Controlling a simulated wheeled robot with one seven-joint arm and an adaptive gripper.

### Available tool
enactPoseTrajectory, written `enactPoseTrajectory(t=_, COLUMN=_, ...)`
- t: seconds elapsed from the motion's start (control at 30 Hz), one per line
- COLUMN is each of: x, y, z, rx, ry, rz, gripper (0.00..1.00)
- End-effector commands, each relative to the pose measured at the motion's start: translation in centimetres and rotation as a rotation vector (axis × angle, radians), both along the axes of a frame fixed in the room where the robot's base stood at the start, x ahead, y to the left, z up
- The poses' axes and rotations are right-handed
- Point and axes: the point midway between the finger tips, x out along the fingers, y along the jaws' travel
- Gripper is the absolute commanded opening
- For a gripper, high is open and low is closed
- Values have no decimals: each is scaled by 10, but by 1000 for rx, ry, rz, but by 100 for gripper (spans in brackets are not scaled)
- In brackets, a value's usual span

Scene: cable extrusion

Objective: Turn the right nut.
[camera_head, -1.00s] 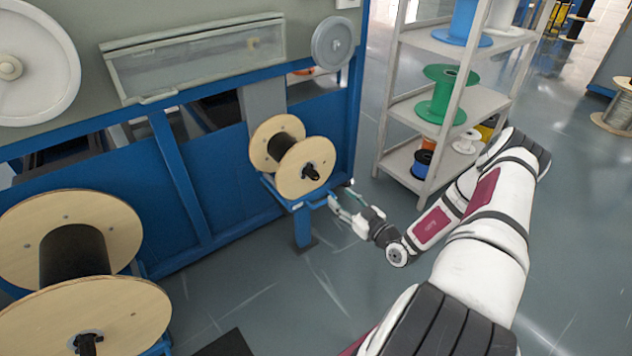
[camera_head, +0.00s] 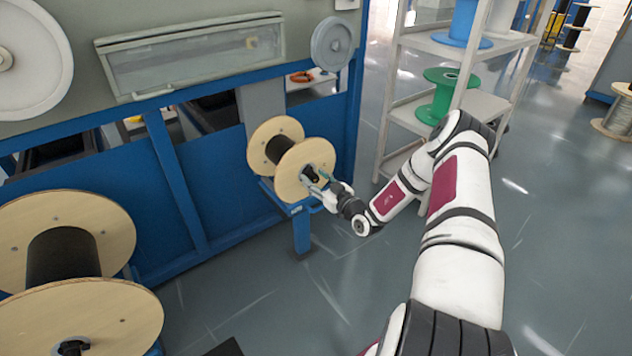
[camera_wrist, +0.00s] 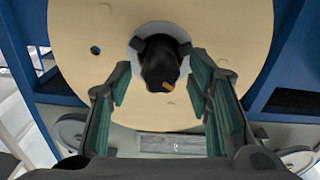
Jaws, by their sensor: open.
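The right nut is a black nut (camera_wrist: 158,62) at the centre of the right wooden spool (camera_wrist: 85,35). In the head view the nut (camera_head: 309,174) is partly hidden by the fingers, on the near face of the spool (camera_head: 290,184). My gripper (camera_head: 318,181) is open in front of the spool. In the wrist view the gripper (camera_wrist: 160,92) has its green-padded fingers apart, one to each side of the nut's lower part. A gap shows between each finger and the nut. I cannot tell how deep the fingertips reach around it.
A blue stand (camera_head: 300,232) carries the spool beside the blue machine frame (camera_head: 228,180). A larger wooden spool (camera_head: 95,318) is at the lower left. Open floor lies in front.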

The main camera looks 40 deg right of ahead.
Motion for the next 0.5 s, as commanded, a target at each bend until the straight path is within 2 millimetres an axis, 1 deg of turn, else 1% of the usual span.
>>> enactPoseTrajectory(t=0.23, x=1, y=0, z=0, rx=0, ry=0, rz=0, gripper=46)
enactPoseTrajectory(t=0.27, x=1, y=0, z=0, rx=0, ry=0, rz=0, gripper=42)
enactPoseTrajectory(t=0.3, x=1, y=0, z=0, rx=0, ry=0, rz=0, gripper=33)
enactPoseTrajectory(t=0.37, x=1, y=0, z=0, rx=0, ry=0, rz=0, gripper=19)
enactPoseTrajectory(t=0.4, x=1, y=0, z=0, rx=0, ry=0, rz=0, gripper=10)
enactPoseTrajectory(t=0.43, x=1, y=0, z=0, rx=0, ry=0, rz=0, gripper=3)
enactPoseTrajectory(t=0.47, x=1, y=0, z=0, rx=-1, ry=0, rz=0, gripper=0)
enactPoseTrajectory(t=0.5, x=1, y=0, z=0, rx=-1, ry=0, rz=0, gripper=0)
